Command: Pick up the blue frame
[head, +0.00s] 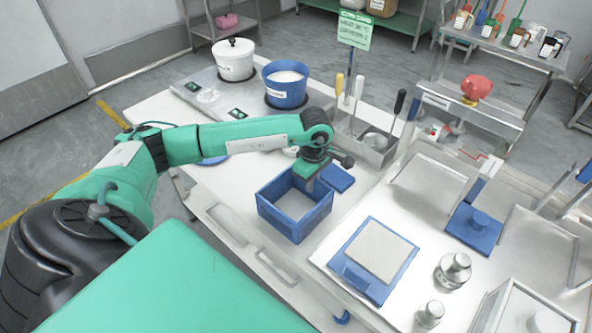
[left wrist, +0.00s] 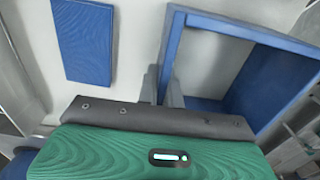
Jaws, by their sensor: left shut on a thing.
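The blue frame (head: 281,224) is a square, open-topped box shape at the middle of the white table, near its front edge. It also shows at the right of the left wrist view (left wrist: 245,35), where a pale surface shows inside its walls. My left gripper (head: 310,184) reaches down from above at the frame's far right wall. In the left wrist view its fingers (left wrist: 163,88) straddle that wall, shut on it. I cannot tell whether the frame's underside touches the table. My right gripper is not in view.
A flat blue plate (head: 338,179) lies just behind the frame. A blue scale (head: 352,279) with a pale top and metal weights (head: 453,271) stand at right. A blue pot (head: 286,91), a white pot (head: 234,67) and a tool holder (head: 372,140) stand behind.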

